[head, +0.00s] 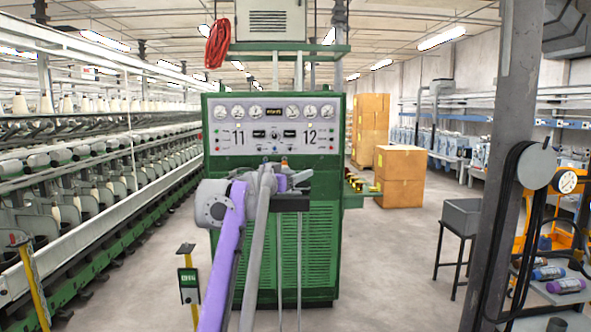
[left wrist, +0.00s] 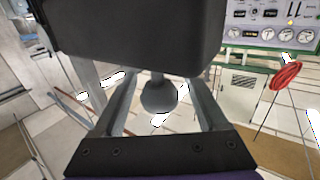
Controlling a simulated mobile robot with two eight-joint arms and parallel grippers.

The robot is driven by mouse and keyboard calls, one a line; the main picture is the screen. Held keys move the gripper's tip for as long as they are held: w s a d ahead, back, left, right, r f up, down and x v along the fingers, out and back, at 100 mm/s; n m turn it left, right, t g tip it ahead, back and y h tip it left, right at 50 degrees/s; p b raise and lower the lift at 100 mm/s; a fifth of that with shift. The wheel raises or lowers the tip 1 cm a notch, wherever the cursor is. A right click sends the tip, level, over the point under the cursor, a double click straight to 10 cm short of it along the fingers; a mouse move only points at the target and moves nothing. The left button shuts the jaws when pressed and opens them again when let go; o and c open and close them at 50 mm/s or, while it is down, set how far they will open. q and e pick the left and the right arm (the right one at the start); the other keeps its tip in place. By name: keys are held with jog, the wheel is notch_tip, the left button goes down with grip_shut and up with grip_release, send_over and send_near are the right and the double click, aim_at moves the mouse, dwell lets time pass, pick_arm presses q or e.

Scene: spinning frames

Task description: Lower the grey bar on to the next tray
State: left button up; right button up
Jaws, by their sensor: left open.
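My left gripper (head: 292,188) is in front of the green control cabinet, at the end of my purple arm. In the left wrist view its two grey fingers (left wrist: 160,110) stand apart. A dark grey rounded knob (left wrist: 158,95) shows between the fingers; I cannot tell whether it touches them or what it belongs to. A long grey bar (head: 258,235) runs up beside my purple arm to the gripper's wrist; I cannot tell if it is a link of mine or the task's bar. I cannot make out which thing is the tray. My right gripper is out of view.
The green cabinet (head: 318,235) with gauges blocks the middle. Spinning frames (head: 90,175) line the left. Cardboard boxes (head: 400,165), a grey bin (head: 461,216) on a stand and a steel column (head: 499,160) stand right. Yellow posts (head: 189,285) stand front left.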

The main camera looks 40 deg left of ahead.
pick_arm(q)
jog(key=shift+w, duration=0.4)
grip_shut()
dwell(1.2)
